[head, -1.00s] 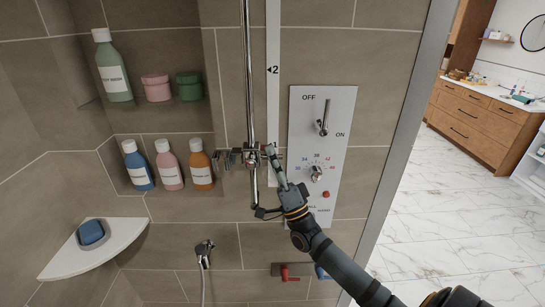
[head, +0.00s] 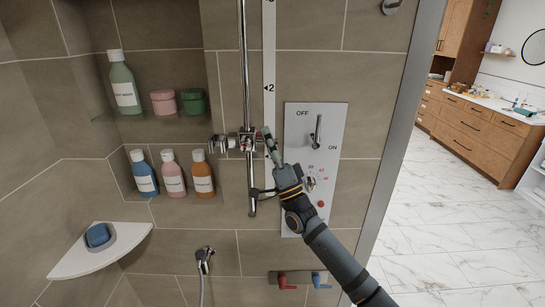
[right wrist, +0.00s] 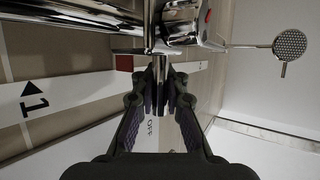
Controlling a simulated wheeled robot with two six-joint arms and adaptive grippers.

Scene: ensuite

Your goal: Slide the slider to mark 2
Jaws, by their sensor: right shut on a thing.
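The slider (head: 247,143) is a chrome bracket on the vertical chrome rail (head: 243,60). The white scale strip (head: 269,50) stands just right of the rail, with mark 2 (head: 269,88) above the slider. My right gripper (head: 269,142) reaches up from the lower right to the slider's right side. In the right wrist view its fingers (right wrist: 160,92) are shut on the slider's short chrome stub (right wrist: 159,68). A red pointer (right wrist: 124,62) lies by the strip, and mark 1 (right wrist: 33,98) shows to its left. My left gripper is not in view.
The control panel (head: 296,200) with a lever (head: 317,128) is close to my right gripper, partly behind my arm. Niche shelves with bottles (head: 171,175) are left of the rail. A hand shower (head: 204,258) and red and blue taps (head: 286,282) are below.

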